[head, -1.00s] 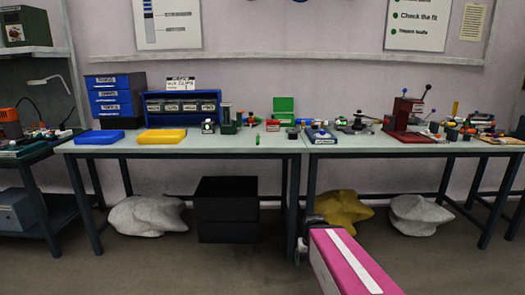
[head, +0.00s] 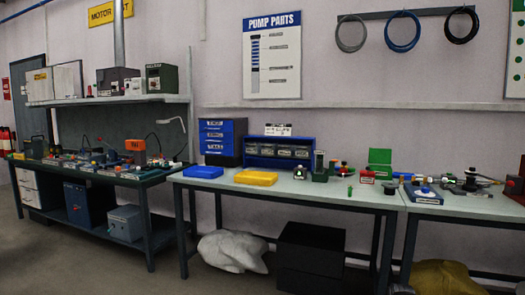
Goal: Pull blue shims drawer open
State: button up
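A small cabinet of stacked blue drawers (head: 216,136) with white labels stands at the back left of the middle workbench. Its side and base are dark. The labels are too small to read, so I cannot tell which drawer is the shims drawer. The drawer fronts look flush and shut. My gripper is not in view.
The workbench (head: 300,188) holds a blue tray (head: 203,172), a yellow tray (head: 256,177) and a blue rack of bins (head: 282,151) near the cabinet. A black box (head: 310,250) and a grey sack (head: 232,251) lie beneath. Floor in front is clear at the left.

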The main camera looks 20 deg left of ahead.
aim_at(205, 137)
jog(key=u, duration=1.3)
jog(key=i+j, duration=0.25)
jog(key=i+j+u, duration=0.1)
jog(key=i+j, duration=0.15)
jog(key=i, duration=0.25)
jog(key=i+j, duration=0.2)
jog(key=i, duration=0.2)
